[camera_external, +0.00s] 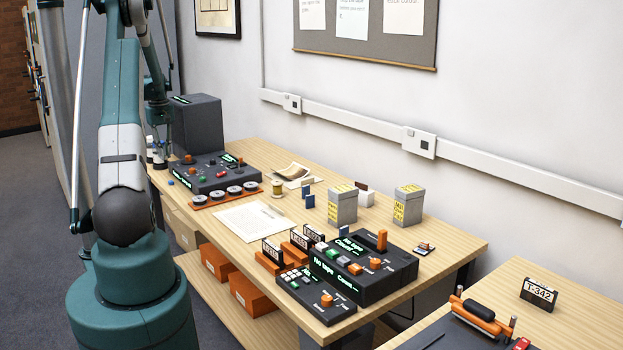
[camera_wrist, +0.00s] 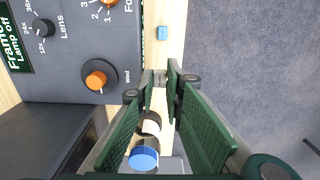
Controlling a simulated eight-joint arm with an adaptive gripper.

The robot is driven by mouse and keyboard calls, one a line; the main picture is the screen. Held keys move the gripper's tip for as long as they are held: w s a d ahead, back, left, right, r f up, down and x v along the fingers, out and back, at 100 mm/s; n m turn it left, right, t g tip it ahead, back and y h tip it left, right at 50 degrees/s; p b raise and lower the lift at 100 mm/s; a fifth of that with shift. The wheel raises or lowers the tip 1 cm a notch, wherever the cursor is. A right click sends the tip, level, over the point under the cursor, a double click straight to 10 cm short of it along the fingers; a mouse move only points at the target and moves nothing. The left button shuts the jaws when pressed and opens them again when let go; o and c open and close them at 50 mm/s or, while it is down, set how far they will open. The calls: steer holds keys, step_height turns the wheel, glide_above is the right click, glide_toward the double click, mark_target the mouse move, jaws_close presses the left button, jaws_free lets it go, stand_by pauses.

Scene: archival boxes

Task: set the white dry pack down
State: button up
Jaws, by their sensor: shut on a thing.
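My gripper (camera_wrist: 160,80) points down past the table's edge side in the wrist view, its green fingers drawn together at the tips. A small pale grey piece, which I take for the white dry pack (camera_wrist: 160,77), shows between the fingertips; the fingers hide most of it. In the external view my gripper (camera_external: 161,162) is at the far left end of the wooden table, left of the dark control unit. The pack cannot be made out there.
A blue-capped container (camera_wrist: 143,158) and a dark-and-white one (camera_wrist: 149,123) stand close to my fingers. A small blue block (camera_wrist: 162,33) lies on the wood strip. The control unit (camera_external: 213,174) is close by. Grey floor lies beyond the table edge.

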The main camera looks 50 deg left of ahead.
steer(key=w+d, duration=0.3)
steer(key=w, duration=0.2)
steer(key=w+d+m, duration=0.1)
steer(key=w+d, duration=0.2)
steer(key=w, duration=0.3)
steer(key=w+d+m, duration=0.1)
steer(key=w+d, duration=0.2)
steer(key=w, duration=0.3)
steer(key=shift+w+d, duration=0.2)
steer(key=shift+d, duration=0.2)
steer(key=w+d, duration=0.4)
steer(key=w, duration=0.1)
steer(key=w+d+m, duration=0.1)
steer(key=w+d, duration=0.3)
steer(key=w+d+m, duration=0.1)
steer(key=w+d, duration=0.4)
steer(key=shift+w, duration=0.3)
steer(key=w+d+m, duration=0.1)
steer(key=w+d, duration=0.5)
steer(key=d, duration=0.5)
steer(key=w+d+m, duration=0.2)
steer(key=w+d, duration=0.5)
steer(key=d, duration=0.4)
steer(key=w+d+m, duration=0.2)
steer(key=w+d, duration=0.5)
steer(key=d, duration=0.4)
steer(key=shift+d+r, duration=0.15)
steer(key=shift+d, duration=0.25)
steer(key=shift+f, duration=3.15)
steer(key=shift+f, duration=0.15)
